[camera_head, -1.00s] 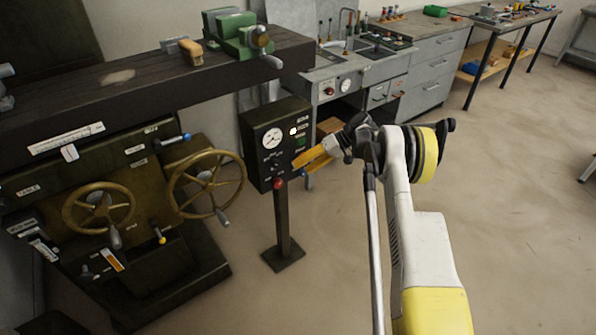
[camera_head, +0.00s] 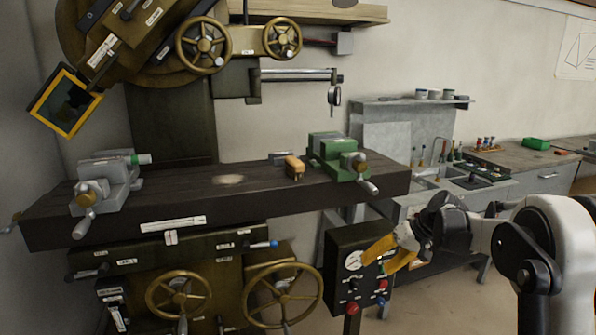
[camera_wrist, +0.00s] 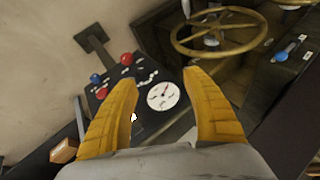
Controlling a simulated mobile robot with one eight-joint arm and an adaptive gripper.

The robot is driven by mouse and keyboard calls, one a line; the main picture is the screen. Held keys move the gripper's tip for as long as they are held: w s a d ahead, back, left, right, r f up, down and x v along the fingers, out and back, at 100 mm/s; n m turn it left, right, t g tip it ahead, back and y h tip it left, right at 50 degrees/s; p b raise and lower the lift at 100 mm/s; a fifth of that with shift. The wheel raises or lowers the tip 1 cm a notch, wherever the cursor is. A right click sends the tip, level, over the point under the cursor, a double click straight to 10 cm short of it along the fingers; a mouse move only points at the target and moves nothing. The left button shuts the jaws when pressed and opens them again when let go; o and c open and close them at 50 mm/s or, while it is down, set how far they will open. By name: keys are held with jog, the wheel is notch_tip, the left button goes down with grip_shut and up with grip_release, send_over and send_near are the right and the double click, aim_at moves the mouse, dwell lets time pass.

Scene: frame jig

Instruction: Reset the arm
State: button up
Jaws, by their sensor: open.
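My gripper (camera_head: 392,256) has yellow fingers. In the head view it stands at the right, in front of the control box (camera_head: 345,262) and close to its face. In the wrist view the two fingers of my gripper (camera_wrist: 165,105) are spread apart with nothing between them. Beyond the gap lie the round white dial (camera_wrist: 163,96) and the red and blue knobs of the box. I cannot tell from the views whether a finger touches the box. My arm comes in from the right edge of the head view.
A large machine with a dark table (camera_head: 230,195) fills the left. A grey vise (camera_head: 105,185) and a green vise (camera_head: 340,158) stand on the table. Brass handwheels (camera_head: 283,295) sit below it. A workbench with a sink (camera_head: 470,180) runs along the back right.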

jog(key=s+a+r+t+h, duration=0.1)
jog(key=s+a+r+h, duration=0.1)
jog(key=s+r, duration=0.5)
jog(key=s+a+r+t+h, duration=0.1)
jog(key=s+a+r+h, duration=0.15)
jog(key=s, duration=0.75)
jog(key=s+f+t+h, duration=0.2)
jog(key=s+f, duration=0.1)
jog(key=s, duration=1.4)
jog(key=shift+s+d+f+m, duration=0.15)
jog(key=shift+s+d+m, duration=0.15)
jog(key=shift+d+m, duration=0.1)
